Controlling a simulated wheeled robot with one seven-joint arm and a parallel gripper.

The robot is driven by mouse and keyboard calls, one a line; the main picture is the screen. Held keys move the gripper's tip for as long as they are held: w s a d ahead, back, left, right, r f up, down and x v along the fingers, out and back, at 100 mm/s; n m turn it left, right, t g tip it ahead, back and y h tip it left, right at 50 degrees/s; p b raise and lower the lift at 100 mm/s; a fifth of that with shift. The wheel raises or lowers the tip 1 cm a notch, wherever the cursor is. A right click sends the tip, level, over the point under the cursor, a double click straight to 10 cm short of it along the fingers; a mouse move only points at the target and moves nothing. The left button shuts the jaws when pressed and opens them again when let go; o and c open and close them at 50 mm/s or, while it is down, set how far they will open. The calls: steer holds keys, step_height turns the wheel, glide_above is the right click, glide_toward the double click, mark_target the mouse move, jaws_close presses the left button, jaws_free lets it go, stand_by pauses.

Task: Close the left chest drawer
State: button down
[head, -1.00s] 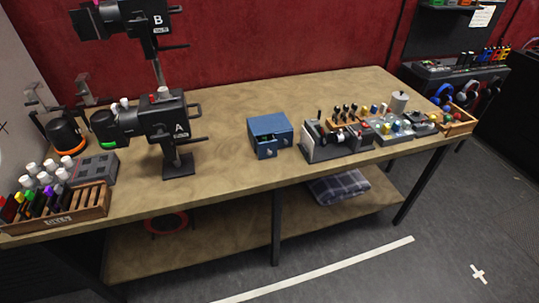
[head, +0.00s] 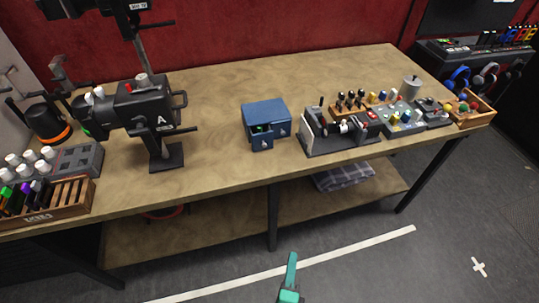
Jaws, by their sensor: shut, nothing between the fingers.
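The right drawer (head: 283,132) looks flush with the chest, as far as I can tell. My gripper (head: 291,258), teal, shows at the bottom edge of the head view. It is shut and empty, in front of the bench and well apart from the chest.
The bench (head: 222,148) has clear room left of the chest. A grey device with levers (head: 340,140) stands close on the chest's right. A black camera marked A (head: 158,118) stands to the left. A folded plaid cloth (head: 343,177) lies on the lower shelf.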

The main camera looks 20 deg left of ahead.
steer(key=w+a+r+m+g+y, duration=0.1)
steer(key=w+a+r+m+y, duration=0.35)
steer(key=w+r, duration=0.35)
steer(key=w+a+r+m+y, duration=0.3)
steer(key=w+r+m+y, duration=0.25)
steer(key=w, duration=0.35)
steer(key=shift+m+h, duration=0.3)
steer(key=shift+m, duration=0.1)
steer(key=x, duration=1.4)
steer(key=shift+d, duration=0.1)
